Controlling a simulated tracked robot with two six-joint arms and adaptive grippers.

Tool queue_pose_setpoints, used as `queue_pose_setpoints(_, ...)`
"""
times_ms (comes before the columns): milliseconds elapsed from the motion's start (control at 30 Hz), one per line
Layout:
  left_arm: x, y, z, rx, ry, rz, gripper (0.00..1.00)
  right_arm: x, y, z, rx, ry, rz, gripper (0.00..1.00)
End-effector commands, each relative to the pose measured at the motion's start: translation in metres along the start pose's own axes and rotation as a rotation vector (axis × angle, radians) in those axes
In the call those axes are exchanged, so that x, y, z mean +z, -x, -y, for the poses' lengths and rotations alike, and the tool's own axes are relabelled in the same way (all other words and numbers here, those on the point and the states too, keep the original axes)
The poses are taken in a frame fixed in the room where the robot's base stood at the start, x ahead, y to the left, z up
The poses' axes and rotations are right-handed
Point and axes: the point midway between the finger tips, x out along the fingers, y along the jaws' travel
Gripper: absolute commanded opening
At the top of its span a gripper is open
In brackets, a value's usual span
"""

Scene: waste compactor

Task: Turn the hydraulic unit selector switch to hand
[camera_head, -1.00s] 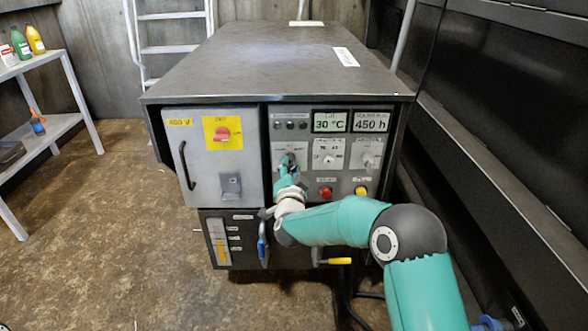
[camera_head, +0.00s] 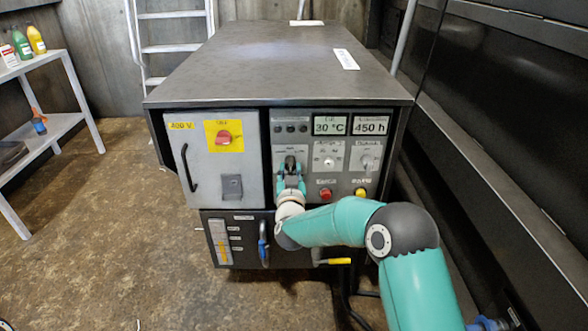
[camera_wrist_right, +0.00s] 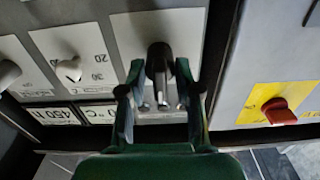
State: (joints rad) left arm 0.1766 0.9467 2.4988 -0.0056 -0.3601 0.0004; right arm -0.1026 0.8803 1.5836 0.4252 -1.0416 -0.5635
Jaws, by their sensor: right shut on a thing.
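The selector switch is a black knob (camera_wrist_right: 159,58) on a light plate at the left of the grey control panel (camera_head: 306,187). Its label is too small to read. My right gripper (camera_head: 290,164) is at this knob, in front of the panel. In the right wrist view its two fingers (camera_wrist_right: 159,75) stand on either side of the knob and are shut on it. The knob points along the fingers there, with its tip toward the palm. In the head view the fingers partly hide the knob. My left gripper is in neither view.
Right of the switch are a white dial (camera_head: 328,161), another knob (camera_head: 367,162), a red button (camera_head: 325,194) and a yellow button (camera_head: 361,193). A grey cabinet door (camera_head: 215,185) with a red switch (camera_head: 223,138) is at left.

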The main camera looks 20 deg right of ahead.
Motion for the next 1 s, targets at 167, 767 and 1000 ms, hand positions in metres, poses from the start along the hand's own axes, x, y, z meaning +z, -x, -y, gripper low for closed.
queue_pose_setpoints(167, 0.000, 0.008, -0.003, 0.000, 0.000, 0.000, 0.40, 0.008, 0.001, -0.003, 0.002, 0.171, 0.021, 0.00)
queue_pose_setpoints(767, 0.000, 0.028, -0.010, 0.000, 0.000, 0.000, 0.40, 0.009, 0.001, -0.004, -0.003, 0.690, 0.024, 0.00)
queue_pose_setpoints(1000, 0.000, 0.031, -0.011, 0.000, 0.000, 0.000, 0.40, 0.010, 0.001, -0.004, -0.005, 0.799, 0.023, 0.00)
